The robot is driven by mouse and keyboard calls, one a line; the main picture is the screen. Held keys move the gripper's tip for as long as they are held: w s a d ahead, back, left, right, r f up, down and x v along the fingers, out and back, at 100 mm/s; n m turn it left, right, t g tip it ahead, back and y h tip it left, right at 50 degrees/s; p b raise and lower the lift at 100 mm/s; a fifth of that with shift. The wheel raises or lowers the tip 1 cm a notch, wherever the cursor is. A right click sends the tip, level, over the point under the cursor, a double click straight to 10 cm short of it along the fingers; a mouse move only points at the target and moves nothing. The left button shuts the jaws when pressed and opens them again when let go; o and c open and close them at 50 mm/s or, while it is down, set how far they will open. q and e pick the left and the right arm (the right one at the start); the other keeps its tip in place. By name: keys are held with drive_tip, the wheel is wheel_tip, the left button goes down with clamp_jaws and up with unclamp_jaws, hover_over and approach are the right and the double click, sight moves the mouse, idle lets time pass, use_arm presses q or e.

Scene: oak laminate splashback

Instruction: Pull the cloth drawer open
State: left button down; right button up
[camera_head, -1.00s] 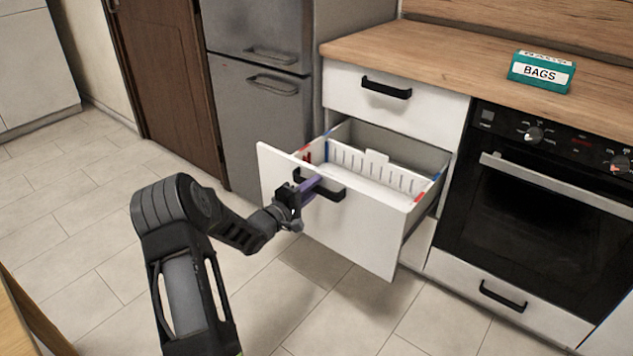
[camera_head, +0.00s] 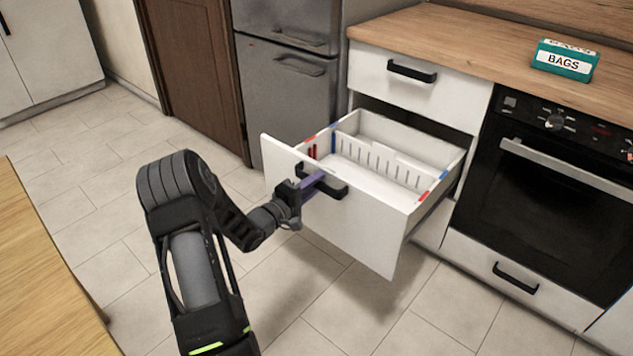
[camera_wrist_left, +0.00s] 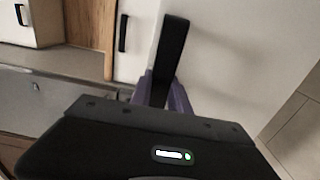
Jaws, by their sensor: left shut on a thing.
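The drawer (camera_head: 352,224) below the top drawer stands well out of the white cabinet, with its inside showing. It holds a white slotted divider, and red and blue marks show on its rims. No cloth can be made out in it. My left gripper (camera_head: 314,184) is shut on the black bar handle (camera_head: 333,188) of this drawer. In the left wrist view the handle (camera_wrist_left: 172,50) runs between the purple fingers. My right gripper is not in view.
The top drawer (camera_head: 440,88) above is shut. An oven (camera_head: 545,190) stands to the right, a grey fridge (camera_head: 285,95) to the left. A teal BAGS box (camera_head: 565,60) sits on the wooden worktop (camera_head: 430,30). A wooden table edge (camera_head: 45,270) is at the lower left. Tiled floor is clear between.

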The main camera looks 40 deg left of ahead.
use_arm(q)
drive_tip(key=c, duration=1.2)
unclamp_jaws()
drive_tip(key=shift+c, duration=0.2)
drive_tip(key=s+p, duration=0.1)
drive_tip(key=s, duration=0.6)
drive_tip(key=shift+s, duration=0.4)
drive_tip(key=shift+d, duration=0.1)
